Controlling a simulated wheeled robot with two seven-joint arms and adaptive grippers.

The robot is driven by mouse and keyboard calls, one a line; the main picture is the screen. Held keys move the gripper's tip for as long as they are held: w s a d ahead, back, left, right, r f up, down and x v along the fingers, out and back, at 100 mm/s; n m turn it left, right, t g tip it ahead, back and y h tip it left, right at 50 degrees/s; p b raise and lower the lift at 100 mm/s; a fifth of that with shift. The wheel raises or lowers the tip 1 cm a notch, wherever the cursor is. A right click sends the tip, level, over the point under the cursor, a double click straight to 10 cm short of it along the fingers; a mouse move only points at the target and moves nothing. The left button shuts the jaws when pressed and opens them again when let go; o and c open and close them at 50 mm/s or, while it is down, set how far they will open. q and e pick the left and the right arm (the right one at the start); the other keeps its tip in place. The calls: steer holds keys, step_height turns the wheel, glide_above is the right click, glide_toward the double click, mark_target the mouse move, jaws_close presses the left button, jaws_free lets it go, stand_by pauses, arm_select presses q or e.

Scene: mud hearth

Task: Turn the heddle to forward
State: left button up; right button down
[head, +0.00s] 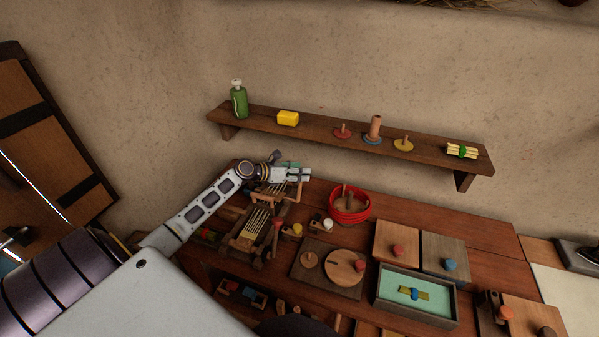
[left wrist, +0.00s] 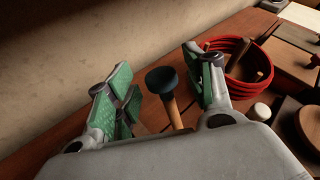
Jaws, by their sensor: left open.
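A small wooden loom (head: 252,230) with pale warp threads stands on the wooden table, below my left gripper (head: 297,173). The heddle is not clearly made out; the far part of the loom is partly covered by my gripper and arm. In the left wrist view my left gripper (left wrist: 160,80) is open, with green-padded fingers spread apart. A wooden stick with a dark round knob (left wrist: 161,79) stands in the gap between the fingers, and nothing is gripped. I cannot tell whether this stick belongs to the heddle. My right gripper is not in view.
A red coiled ring (head: 350,207) with wooden pegs lies right of the loom. Boards with knobs and a teal-lined tray (head: 417,296) fill the table's right side. A wall shelf (head: 330,131) with a green bottle (head: 239,101) and several small items hangs behind.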

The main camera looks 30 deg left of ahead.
arm_select(q)
steer(key=shift+w+d+f, duration=0.1)
steer(key=shift+w, duration=0.05)
jaws_close()
stand_by(0.4)
